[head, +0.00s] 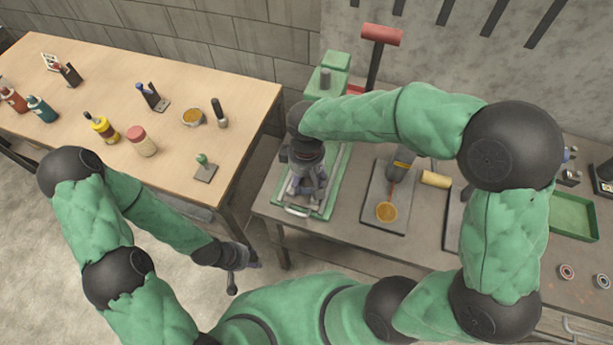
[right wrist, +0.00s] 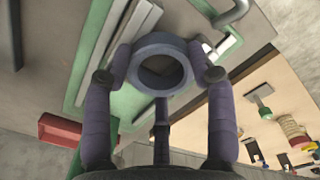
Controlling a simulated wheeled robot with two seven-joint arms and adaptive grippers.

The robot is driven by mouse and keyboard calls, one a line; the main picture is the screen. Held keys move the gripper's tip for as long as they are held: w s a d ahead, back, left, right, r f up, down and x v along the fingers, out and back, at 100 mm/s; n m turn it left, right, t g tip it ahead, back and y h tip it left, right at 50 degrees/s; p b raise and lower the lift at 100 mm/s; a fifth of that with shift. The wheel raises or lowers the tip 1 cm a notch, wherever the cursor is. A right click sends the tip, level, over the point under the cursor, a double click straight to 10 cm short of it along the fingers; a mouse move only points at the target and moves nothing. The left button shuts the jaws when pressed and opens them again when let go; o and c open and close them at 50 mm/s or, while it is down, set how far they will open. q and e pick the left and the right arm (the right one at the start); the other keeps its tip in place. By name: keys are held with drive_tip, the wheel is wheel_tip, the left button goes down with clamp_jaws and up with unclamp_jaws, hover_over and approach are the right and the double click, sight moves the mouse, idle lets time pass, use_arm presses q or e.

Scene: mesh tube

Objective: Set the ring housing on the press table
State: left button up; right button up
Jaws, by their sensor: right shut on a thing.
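The ring housing (right wrist: 134,68), a blue-grey ring with a round hole, is held between the fingers of my right gripper (right wrist: 161,62) in the right wrist view. In the head view my right gripper (head: 308,186) is over the green press (head: 335,60), above its base plate (head: 325,206). The arm and gripper hide most of the press table, and I cannot make out the ring there. In the right wrist view the green and grey press bed (right wrist: 100,45) lies beyond the ring, and a gap below it cannot be judged. My left gripper (head: 240,262) hangs low beside the wooden table.
The press has a red-handled lever (head: 382,35). On the grey bench (head: 345,222), a dark pad (head: 374,207) with an orange-topped piece and a yellow cylinder (head: 435,179) lie to the right. A green tray (head: 573,215) is further right. The wooden table (head: 90,160) holds bottles and small tools.

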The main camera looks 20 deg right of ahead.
idle(0.7)
drive_tip(key=o, duration=1.5)
wheel_tip(320, 180, up, 12)
